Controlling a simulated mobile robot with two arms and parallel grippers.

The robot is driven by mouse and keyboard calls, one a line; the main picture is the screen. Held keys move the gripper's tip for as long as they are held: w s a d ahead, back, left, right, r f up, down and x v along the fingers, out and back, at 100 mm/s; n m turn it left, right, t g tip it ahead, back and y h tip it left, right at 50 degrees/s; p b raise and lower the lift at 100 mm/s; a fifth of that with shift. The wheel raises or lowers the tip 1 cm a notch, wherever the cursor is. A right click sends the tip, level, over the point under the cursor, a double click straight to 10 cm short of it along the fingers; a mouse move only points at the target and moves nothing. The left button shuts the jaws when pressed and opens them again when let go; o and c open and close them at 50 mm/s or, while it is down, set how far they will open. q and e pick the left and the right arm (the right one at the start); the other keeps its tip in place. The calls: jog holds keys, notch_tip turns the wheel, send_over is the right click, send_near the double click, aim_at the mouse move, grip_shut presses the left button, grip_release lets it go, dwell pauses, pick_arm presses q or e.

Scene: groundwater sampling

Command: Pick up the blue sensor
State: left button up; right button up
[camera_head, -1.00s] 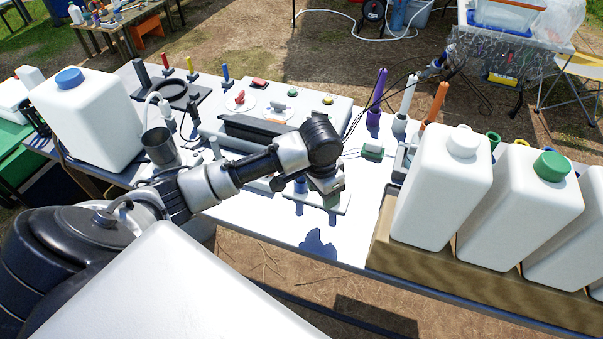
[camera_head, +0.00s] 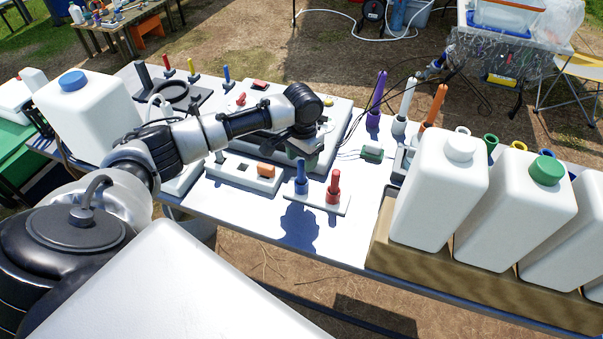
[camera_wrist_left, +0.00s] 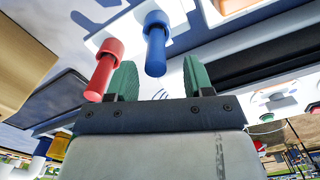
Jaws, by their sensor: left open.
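The blue sensor (camera_head: 301,178) stands upright in a small holder plate on the white table, left of a red sensor (camera_head: 334,184). In the left wrist view the left gripper (camera_wrist_left: 159,72) is open and empty, apart from the sensor. My right gripper is not in view.
A white rack with an orange block (camera_head: 266,170) lies left of the holder. A case with coloured knobs (camera_head: 335,110) is behind my gripper. Large white canisters (camera_head: 436,190) stand in a box at right. The table front near the holder is clear.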

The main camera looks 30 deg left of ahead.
aim_at(302, 176)
pick_arm(q)
jog(key=shift+s+d+f+p, duration=0.15)
jog(key=shift+f+p, duration=0.2)
jog(key=shift+f, duration=1.6)
grip_shut()
jog(key=shift+r, duration=0.1)
